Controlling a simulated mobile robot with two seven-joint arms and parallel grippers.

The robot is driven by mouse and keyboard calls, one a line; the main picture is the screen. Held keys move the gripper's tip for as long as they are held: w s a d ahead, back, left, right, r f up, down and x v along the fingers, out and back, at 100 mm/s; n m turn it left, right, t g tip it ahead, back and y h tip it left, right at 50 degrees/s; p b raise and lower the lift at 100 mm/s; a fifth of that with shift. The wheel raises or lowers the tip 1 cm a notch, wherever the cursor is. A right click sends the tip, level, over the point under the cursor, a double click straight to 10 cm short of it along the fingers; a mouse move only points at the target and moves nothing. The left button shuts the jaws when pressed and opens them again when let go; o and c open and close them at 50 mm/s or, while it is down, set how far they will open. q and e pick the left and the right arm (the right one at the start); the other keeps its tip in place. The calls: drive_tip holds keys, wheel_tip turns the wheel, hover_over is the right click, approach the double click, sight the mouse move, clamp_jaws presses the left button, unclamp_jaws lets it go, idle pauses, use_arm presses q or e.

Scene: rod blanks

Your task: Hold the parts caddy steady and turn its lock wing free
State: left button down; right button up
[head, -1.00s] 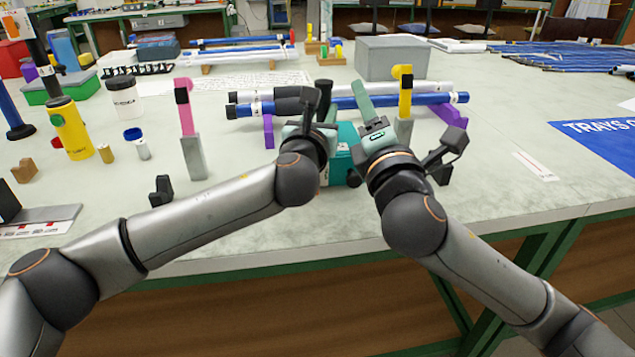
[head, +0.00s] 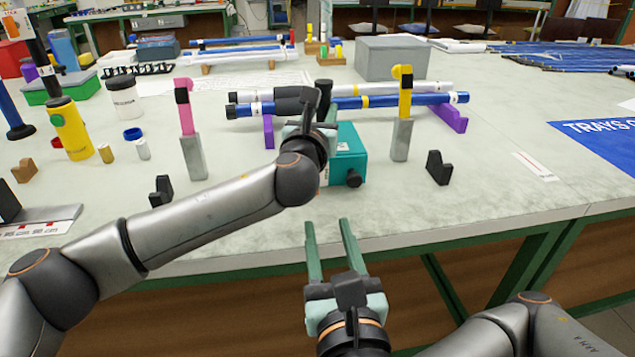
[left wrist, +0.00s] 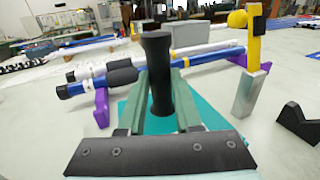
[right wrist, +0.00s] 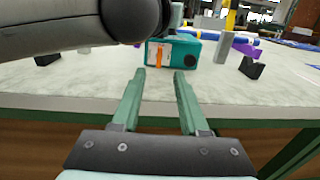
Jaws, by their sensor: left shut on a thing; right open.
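The teal parts caddy (head: 350,150) stands on the bench near its front edge. It also shows in the right wrist view (right wrist: 184,47), with a round black knob (right wrist: 191,60) and an upright orange strip (right wrist: 160,56) on its front. I cannot tell which of these is the lock wing. My left gripper (left wrist: 160,75) is shut on the caddy's upright black handle (left wrist: 157,60). My left arm hides part of the caddy in the head view. My right gripper (head: 327,222) is open and empty, in front of the caddy and apart from it.
Grey posts with a pink top (head: 185,110) and a yellow top (head: 405,100) stand either side of the caddy. Blue and white rods lie behind on purple supports (head: 450,117). Black notched blocks (head: 438,167) sit nearby. The bench front edge (head: 460,237) is clear.

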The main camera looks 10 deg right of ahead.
drive_tip(key=w, duration=1.1)
drive_tip(key=shift+w+d, duration=0.25)
drive_tip(key=shift+w, duration=0.1)
clamp_jaws()
